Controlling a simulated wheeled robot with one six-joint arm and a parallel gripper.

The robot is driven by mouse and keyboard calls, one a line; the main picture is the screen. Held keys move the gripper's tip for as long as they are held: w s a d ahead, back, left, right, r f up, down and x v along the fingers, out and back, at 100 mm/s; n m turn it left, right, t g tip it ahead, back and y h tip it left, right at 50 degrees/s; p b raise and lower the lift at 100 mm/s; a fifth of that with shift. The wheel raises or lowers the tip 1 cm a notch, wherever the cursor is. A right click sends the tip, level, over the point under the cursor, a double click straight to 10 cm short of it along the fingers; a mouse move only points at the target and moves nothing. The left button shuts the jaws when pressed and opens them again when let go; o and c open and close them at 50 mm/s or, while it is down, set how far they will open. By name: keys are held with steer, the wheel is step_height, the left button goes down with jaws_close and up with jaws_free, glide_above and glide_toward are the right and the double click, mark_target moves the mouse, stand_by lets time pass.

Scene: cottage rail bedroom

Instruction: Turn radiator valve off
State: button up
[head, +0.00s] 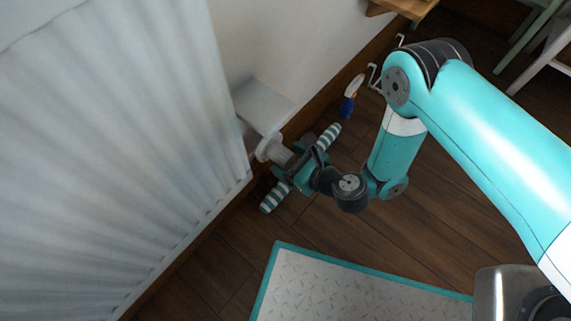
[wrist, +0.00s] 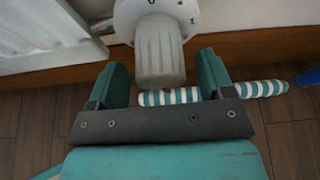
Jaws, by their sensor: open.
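The radiator valve (wrist: 160,50) is a pale ribbed knob on a round white collar, with the marks 0 and 1 readable at the collar's top and right. In the head view the valve (head: 268,148) sits at the lower right corner of the white radiator (head: 110,130). My gripper (wrist: 162,68) is open, with one teal finger on each side of the knob's outer end. I see gaps between the fingers and the knob, so it is not clamped. In the head view my gripper (head: 290,165) partly hides the knob.
A teal-and-white striped rod (head: 271,196) lies on the wooden floor beneath my gripper. A blue, white and orange bottle (head: 351,96) is by the skirting board. A teal-edged patterned mat (head: 350,290) lies in front. A wooden furniture edge (head: 405,8) and chair legs (head: 540,65) are at upper right.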

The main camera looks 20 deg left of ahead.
steer(key=shift+w+a+f+b, duration=0.3)
steer(key=shift+a+b, duration=0.25)
steer(key=shift+b, duration=0.35)
steer(key=c, duration=0.9)
